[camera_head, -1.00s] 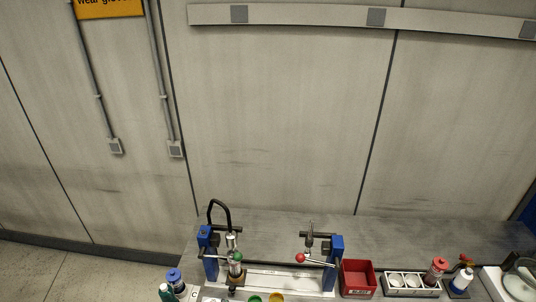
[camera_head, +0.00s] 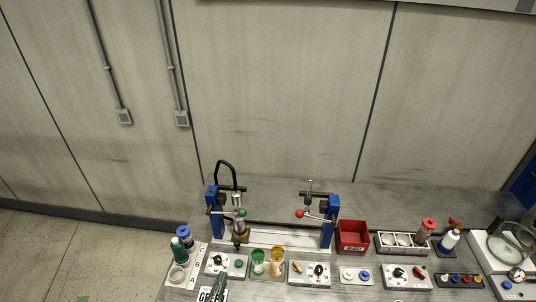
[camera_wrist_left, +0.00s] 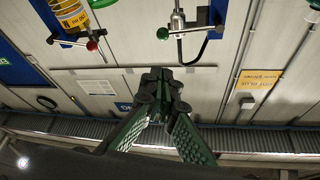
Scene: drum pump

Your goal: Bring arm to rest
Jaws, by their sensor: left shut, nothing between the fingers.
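My left gripper (camera_head: 219,286) shows small at the bottom edge in the head view, its dark green fingers in front of the bench's near side. In the left wrist view the left gripper (camera_wrist_left: 160,85) has its green ribbed fingers closed together, with nothing between them and free space around them. The rest of the left arm is out of view in the head picture. My right gripper is in neither view.
A rig with two blue posts (camera_head: 327,222) and levers stands on the bench (camera_head: 275,188). A red bin (camera_head: 352,237), a cup tray (camera_head: 384,250) and bottles (camera_head: 449,240) stand to its right. Green (camera_head: 258,263) and yellow cups (camera_head: 277,262) stand in front. The bench behind the rig is clear.

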